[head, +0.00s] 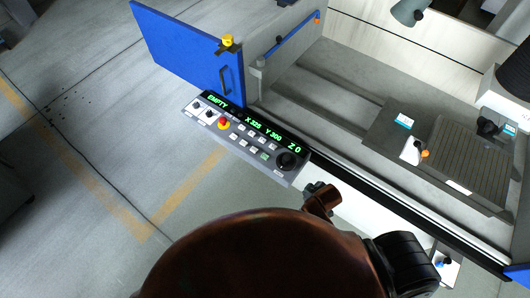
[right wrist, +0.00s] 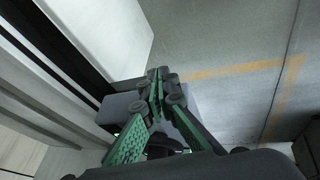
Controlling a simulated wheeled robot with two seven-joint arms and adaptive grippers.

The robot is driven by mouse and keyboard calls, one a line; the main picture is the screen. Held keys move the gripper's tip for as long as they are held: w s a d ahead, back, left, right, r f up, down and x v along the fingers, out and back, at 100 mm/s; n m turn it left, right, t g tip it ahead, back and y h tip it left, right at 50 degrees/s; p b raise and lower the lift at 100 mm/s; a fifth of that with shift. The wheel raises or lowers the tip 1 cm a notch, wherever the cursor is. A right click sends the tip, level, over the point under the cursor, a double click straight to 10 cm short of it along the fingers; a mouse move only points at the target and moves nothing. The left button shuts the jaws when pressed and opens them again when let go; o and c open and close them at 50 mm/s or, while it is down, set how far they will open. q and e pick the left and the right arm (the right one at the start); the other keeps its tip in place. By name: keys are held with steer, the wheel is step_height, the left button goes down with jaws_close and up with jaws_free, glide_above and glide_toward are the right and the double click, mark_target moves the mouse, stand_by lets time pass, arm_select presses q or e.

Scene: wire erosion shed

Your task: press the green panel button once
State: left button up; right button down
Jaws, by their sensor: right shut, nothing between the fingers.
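The grey control panel (head: 225,142) hangs at the machine's front edge in the head view. Its dark strip shows green text reading EMPTY, X 325, Y 300, Z 0. A small green button (head: 264,156) sits in the lower button row, left of a black knob (head: 287,160). My right gripper (head: 313,188) is just below the panel's right end, small and partly hidden by my arm. In the right wrist view its fingers (right wrist: 156,82) are shut with nothing between them, in front of part of the grey panel (right wrist: 190,100). The green button cannot be made out there. My left gripper is not in view.
A red stop button (head: 223,124) with a yellow base is on the panel's left half. A blue door (head: 188,50) stands open behind the panel. The floor at left is clear.

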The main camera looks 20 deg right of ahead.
steer(key=w+a+r+n, duration=0.2)
steer(key=w+n, duration=0.1)
steer(key=w, duration=0.1)
steer(key=w+a+r+n+t+p, duration=0.1)
steer(key=w+a+r+n, duration=0.2)
steer(key=w+n, duration=0.1)
steer(key=w+a+r+n+t+y, duration=0.1)
steer(key=w+a+r+n, duration=0.1)
steer(key=w+a+n, duration=0.1)
steer(key=shift+w+r, duration=0.35)
steer(key=shift+w, duration=0.35)
steer(key=w+a+r+n+t+y+p, duration=0.1)
steer(key=w+a+r+n, duration=0.3)
steer(key=w+n, duration=0.5)
steer(key=r+n+t+p, duration=0.1)
steer(key=n, duration=0.3)
steer(key=shift+a+r, duration=0.25)
steer(key=shift+r, duration=0.1)
steer(key=shift+f, duration=0.1)
steer(key=b, duration=0.8)
glide_above(266, 157)
step_height(266, 157, down, 6)
steer(key=shift+a+f, duration=0.1)
steer(key=shift+f+b, duration=0.4)
steer(key=shift+f, duration=0.75)
steer(key=shift+f, duration=0.2)
